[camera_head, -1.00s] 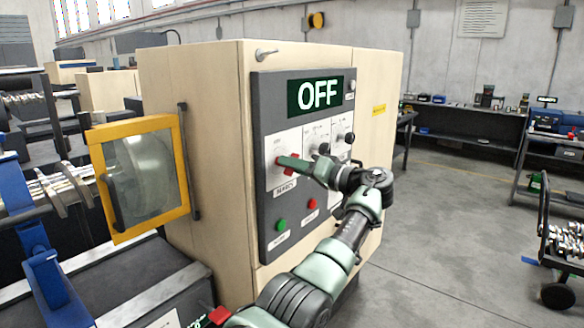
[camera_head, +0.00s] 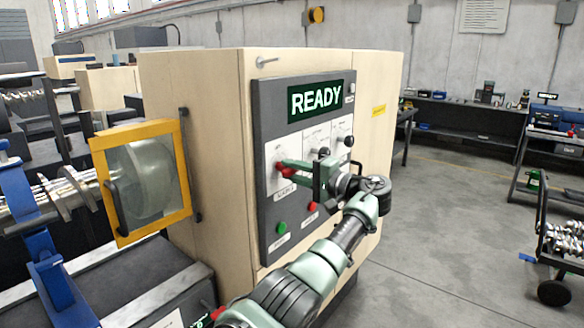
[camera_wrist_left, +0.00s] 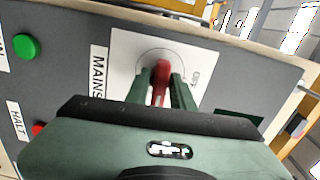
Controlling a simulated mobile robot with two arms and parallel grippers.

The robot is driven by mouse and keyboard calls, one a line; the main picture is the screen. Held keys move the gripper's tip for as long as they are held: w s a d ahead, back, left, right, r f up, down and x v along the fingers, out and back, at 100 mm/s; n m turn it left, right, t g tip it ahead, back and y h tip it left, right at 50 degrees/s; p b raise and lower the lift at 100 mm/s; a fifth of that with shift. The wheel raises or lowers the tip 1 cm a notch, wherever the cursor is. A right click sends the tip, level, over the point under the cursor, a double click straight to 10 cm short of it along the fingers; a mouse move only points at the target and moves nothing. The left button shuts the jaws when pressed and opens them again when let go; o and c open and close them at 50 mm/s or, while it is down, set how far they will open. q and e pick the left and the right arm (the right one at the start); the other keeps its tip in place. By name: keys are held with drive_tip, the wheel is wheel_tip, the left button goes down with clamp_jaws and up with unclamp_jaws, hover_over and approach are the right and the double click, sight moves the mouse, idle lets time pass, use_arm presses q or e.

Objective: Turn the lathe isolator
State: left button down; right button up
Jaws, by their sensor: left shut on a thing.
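The lathe isolator is a red handle (camera_head: 280,164) on a white plate at the left of the grey control panel (camera_head: 263,130). My left gripper (camera_head: 293,168) reaches it from the right and is shut on the handle. In the left wrist view the red handle (camera_wrist_left: 160,78) sits between the two green fingers (camera_wrist_left: 162,92), beside the "MAINS" label (camera_wrist_left: 99,75). The gripper hides the handle's near end. The display (camera_head: 315,101) above reads READY. My right gripper is not in view.
A green button (camera_head: 282,228) and a red button (camera_head: 312,207) sit low on the panel. Black knobs (camera_head: 349,141) are on the plates to the right. A yellow-framed guard door (camera_head: 184,205) stands left of the cabinet. The floor (camera_head: 440,215) at right is mostly clear.

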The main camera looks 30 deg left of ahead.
use_arm(q)
drive_tip(key=shift+r+m, duration=0.1)
drive_tip(key=shift+m, duration=0.4)
drive_tip(key=c, duration=1.4)
unclamp_jaws()
drive_tip(key=shift+w, duration=0.1)
drive_tip(key=shift+d, duration=0.1)
